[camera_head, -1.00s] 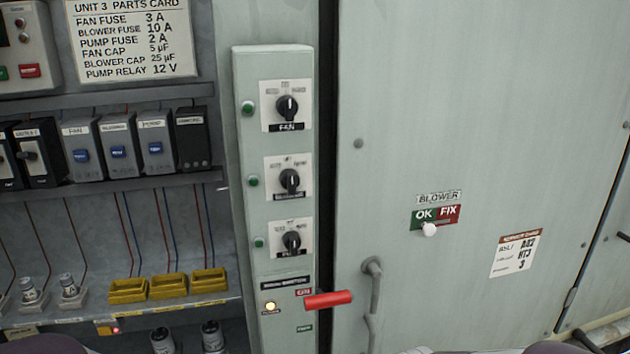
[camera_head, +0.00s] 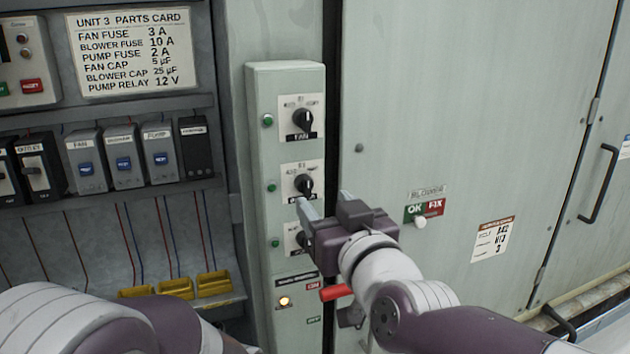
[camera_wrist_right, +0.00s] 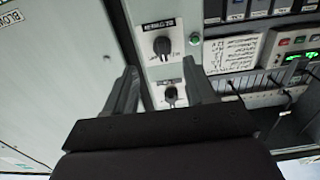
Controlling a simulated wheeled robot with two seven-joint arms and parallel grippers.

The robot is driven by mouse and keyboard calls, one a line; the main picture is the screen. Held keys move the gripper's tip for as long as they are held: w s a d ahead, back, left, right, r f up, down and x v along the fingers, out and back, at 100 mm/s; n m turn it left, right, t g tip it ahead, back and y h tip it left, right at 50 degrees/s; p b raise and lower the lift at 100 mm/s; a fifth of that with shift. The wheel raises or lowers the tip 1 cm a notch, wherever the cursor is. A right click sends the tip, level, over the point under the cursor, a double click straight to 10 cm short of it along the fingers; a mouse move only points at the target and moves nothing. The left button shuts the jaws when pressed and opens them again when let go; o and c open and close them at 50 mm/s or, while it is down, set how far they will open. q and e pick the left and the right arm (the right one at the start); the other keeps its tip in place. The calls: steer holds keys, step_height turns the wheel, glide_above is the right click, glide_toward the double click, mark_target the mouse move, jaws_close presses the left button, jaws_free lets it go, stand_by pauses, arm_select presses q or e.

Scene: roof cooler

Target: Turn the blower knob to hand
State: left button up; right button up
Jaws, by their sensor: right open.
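The blower knob (camera_head: 304,185) is the middle one of three black rotary knobs on the tall pale-green switch panel (camera_head: 262,225). Its pointer looks roughly upward; the small lettering is hard to read. My right gripper (camera_head: 322,198) is open and empty, just below and to the right of the blower knob, partly covering the lowest knob (camera_head: 296,239). In the right wrist view, which looks upside down, the blower knob (camera_wrist_right: 162,45) shows beyond the two spread fingers, with no visible contact. My left arm shows at lower left; its gripper is out of view.
The fan knob (camera_head: 303,119) sits above the blower knob. A red handle (camera_head: 335,292) sticks out under my right gripper. A door with an OK/FIX slider (camera_head: 420,221) is at right. Breakers (camera_head: 122,163) and yellow bins (camera_head: 213,284) are at left.

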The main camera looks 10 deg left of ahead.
mark_target(309, 188)
steer(key=p+x, duration=0.2)
steer(key=x, duration=0.4)
steer(key=shift+s+a+r, duration=0.1)
steer(key=shift+a+r, duration=0.05)
steer(key=shift+a, duration=0.15)
steer(key=shift+w, duration=0.3)
arm_select(q)
step_height(309, 188, up, 3)
steer(key=shift+s+r, duration=0.1)
arm_select(e)
steer(key=shift+s, duration=0.1)
